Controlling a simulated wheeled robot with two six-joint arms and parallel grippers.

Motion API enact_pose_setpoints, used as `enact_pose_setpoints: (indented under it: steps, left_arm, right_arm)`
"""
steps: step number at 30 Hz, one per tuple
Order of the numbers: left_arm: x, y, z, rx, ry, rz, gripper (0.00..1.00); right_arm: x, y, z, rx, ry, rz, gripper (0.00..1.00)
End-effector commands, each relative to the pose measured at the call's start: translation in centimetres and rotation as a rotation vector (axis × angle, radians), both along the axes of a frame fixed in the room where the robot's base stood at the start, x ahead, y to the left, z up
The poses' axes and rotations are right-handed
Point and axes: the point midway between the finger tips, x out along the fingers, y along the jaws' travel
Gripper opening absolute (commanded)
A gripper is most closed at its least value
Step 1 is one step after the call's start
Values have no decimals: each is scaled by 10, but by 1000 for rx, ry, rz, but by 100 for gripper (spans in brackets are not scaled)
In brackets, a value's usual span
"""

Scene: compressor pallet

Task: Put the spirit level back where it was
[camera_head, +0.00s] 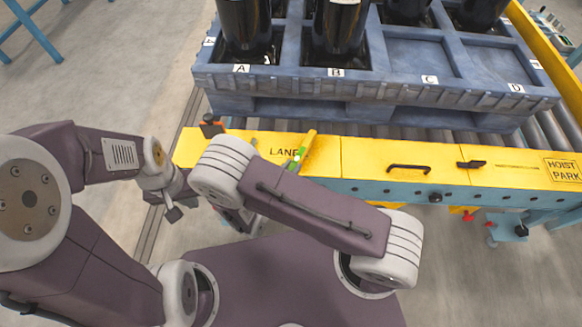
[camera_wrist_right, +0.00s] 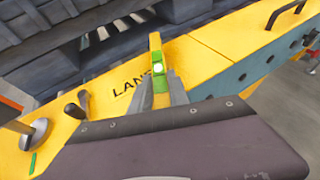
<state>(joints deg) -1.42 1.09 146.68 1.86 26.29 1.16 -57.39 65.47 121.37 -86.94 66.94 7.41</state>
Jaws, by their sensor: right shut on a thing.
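The spirit level (camera_head: 307,142) is a yellow bar with a green vial section. It is over the yellow rail top beside the LANE lettering. In the right wrist view the level (camera_wrist_right: 155,45) stands out beyond my right gripper (camera_wrist_right: 168,90), whose fingers are shut on its near end. I cannot tell whether the level touches the rail. In the head view my right gripper is mostly hidden behind my right arm. My left gripper (camera_head: 173,212) hangs left of the rail, away from the level; its jaw opening is unclear.
The yellow rail (camera_head: 370,155) carries a black handle (camera_head: 408,168), a dark red lever (camera_head: 472,164) and an orange-and-black item (camera_head: 211,126) at its left end. Behind it, a blue pallet (camera_head: 300,85) on rollers holds black cylinders (camera_head: 340,25). Front bays C and D look empty.

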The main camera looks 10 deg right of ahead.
Motion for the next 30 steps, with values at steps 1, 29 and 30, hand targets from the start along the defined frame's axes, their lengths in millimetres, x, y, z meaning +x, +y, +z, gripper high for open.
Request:
enact_pose_setpoints:
  steps: [1, 29, 30]
  left_arm:
    - [0, 0, -1, 0, 0, 0, 0]
    - [0, 0, -9, 0, 0, 0, 0]
    - [0, 0, -9, 0, 0, 0, 0]
  right_arm:
    - [0, 0, -1, -1, -1, 0, 0]
    - [0, 0, -12, 0, 0, 0, 47]
    - [0, 0, -12, 1, 1, 0, 47]
